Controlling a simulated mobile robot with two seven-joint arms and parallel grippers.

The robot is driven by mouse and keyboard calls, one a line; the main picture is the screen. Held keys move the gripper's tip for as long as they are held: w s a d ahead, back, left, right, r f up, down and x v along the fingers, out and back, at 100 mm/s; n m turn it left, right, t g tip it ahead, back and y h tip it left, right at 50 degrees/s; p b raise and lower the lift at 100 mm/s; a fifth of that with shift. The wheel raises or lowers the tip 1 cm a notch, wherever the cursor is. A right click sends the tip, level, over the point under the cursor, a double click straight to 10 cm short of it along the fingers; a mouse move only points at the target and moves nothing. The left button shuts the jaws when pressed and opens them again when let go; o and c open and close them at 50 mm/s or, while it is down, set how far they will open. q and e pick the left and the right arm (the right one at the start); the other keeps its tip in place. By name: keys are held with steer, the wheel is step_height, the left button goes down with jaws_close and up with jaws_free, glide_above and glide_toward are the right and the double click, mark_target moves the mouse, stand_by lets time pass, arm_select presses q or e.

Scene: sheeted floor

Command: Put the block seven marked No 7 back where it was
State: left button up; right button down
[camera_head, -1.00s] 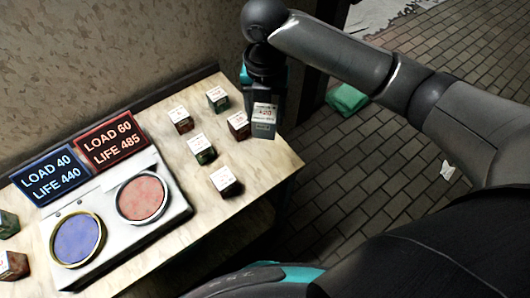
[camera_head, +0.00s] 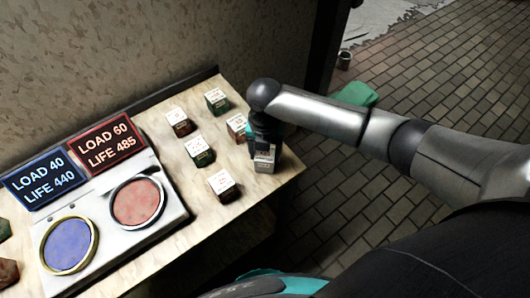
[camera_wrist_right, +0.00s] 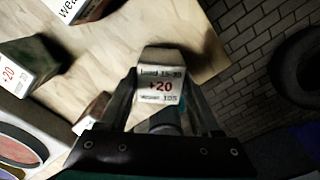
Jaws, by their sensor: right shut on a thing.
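My right gripper (camera_head: 265,143) points down at the right end of the wooden table (camera_head: 268,187). It is shut on a pale block (camera_head: 265,160) with a printed label. In the right wrist view the block (camera_wrist_right: 161,80) sits between the fingers, and its label shows a red "+20". I cannot make out a No 7 on it. I cannot tell whether its underside touches the table. Close to its left stands a reddish-brown block (camera_head: 236,126), partly hidden by the gripper. My left gripper is not in view.
More labelled blocks stand nearby: green (camera_head: 217,102), brown (camera_head: 178,122), green (camera_head: 200,151) and dark (camera_head: 223,186). A console with a red pad (camera_head: 137,203), a blue pad (camera_head: 68,246) and LOAD/LIFE screens (camera_head: 106,139) is at left. Paved floor lies right of the table.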

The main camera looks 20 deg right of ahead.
mark_target(265, 154)
steer(key=shift+f, duration=0.1)
steer(key=shift+c, duration=0.5)
jaws_free()
step_height(265, 154, up, 12)
steer(key=p, duration=0.2)
steer(key=shift+r, duration=0.2)
